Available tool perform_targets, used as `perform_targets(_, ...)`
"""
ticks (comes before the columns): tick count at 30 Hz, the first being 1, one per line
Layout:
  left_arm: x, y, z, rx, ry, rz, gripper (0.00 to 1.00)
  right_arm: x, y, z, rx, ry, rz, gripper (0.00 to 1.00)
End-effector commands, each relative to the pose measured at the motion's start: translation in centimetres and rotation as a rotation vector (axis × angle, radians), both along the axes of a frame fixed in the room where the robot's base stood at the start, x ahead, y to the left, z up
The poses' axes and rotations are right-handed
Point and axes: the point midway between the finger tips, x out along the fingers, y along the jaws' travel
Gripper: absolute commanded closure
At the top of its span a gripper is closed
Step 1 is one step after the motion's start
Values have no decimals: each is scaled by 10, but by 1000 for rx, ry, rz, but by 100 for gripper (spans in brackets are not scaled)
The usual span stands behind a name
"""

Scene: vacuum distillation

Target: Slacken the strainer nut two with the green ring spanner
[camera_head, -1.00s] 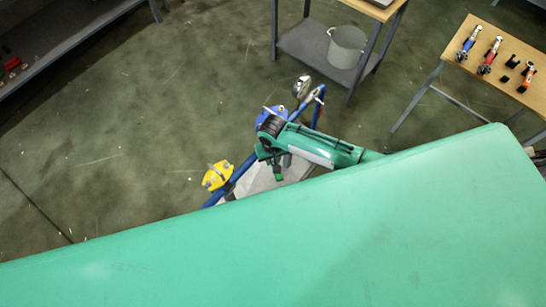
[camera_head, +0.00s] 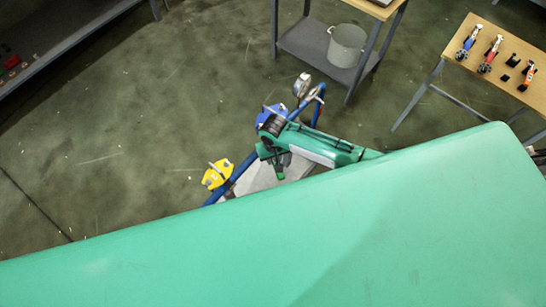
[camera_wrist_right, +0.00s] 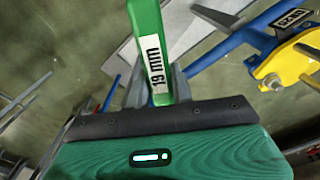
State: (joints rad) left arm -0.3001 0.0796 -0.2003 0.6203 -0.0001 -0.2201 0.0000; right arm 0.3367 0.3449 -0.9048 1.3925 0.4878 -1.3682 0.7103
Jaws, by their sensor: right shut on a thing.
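My right gripper (camera_wrist_right: 156,88) is shut on the green ring spanner (camera_wrist_right: 147,32), which bears a white "19 mm" label. The spanner's far end runs out of the top of the right wrist view. In the head view the right gripper (camera_head: 277,160) is over the blue pipework, and a short green part of the spanner (camera_head: 281,174) shows below it. A yellow strainer body (camera_head: 216,174) sits on the pipe to the left, apart from the gripper; it also shows in the wrist view (camera_wrist_right: 297,62). A blue body (camera_head: 270,113) is partly behind my wrist. I cannot make out the nut. My left gripper is not in view.
A round gauge (camera_head: 301,85) stands on the blue pipe (camera_head: 242,168). A wooden table (camera_head: 505,45) with several tools is at upper right. A grey bucket (camera_head: 346,46) stands on a shelf at the top. Open floor lies to the left.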

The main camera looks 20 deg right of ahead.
Motion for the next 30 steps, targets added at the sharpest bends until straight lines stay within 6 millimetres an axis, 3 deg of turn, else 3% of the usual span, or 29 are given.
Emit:
perform_targets(6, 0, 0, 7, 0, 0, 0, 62, 3, -21, 1, -1, -2, 125, 100)
perform_targets(17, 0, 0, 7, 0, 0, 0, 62, 3, -24, 0, 0, -1, 153, 100)
perform_targets(24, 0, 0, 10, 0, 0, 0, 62, 9, -44, 0, -2, -2, 279, 100)
perform_targets(30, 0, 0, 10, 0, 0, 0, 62, 11, -50, -1, -1, -2, 332, 100)
